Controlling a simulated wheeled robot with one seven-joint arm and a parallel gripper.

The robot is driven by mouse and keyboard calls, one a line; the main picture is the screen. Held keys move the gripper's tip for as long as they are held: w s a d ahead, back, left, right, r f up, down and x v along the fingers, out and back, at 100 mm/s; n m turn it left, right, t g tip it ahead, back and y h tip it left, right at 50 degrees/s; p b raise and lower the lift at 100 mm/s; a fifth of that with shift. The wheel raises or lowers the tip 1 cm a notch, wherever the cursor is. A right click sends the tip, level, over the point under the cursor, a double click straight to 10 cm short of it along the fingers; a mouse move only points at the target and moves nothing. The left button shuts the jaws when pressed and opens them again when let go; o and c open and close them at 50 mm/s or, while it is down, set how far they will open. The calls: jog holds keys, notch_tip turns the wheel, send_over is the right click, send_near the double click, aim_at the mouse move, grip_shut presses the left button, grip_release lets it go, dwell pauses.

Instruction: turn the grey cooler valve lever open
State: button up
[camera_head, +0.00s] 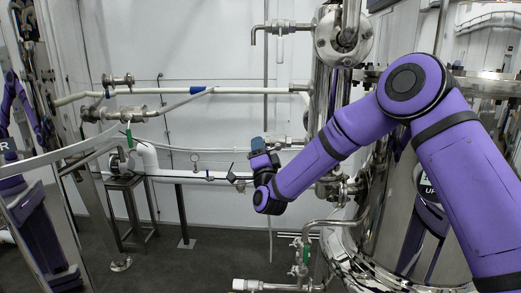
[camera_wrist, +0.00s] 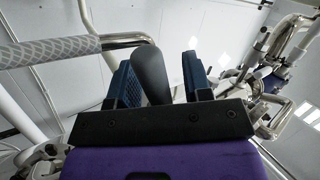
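My gripper (camera_wrist: 160,75) shows in the wrist view with its two dark blue fingers apart. A dark grey, rounded lever handle (camera_wrist: 151,76) stands between the fingers, closer to the left finger, with a visible gap to the right one. It looks like the cooler valve lever. I cannot tell if the left finger touches it. The lever's base is hidden behind the gripper body. In the head view my gripper (camera_head: 258,146) is in front of the pipes left of the steel column.
A braided hose (camera_wrist: 50,52) with a bent metal end runs left of the lever. Metal pipework (camera_wrist: 275,75) is at the right. In the head view, a tall steel column (camera_head: 322,100) stands beside my arm, and a white pipe (camera_head: 205,175) with a gauge runs behind it.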

jog(key=v, duration=1.1)
jog(key=shift+w, duration=0.1)
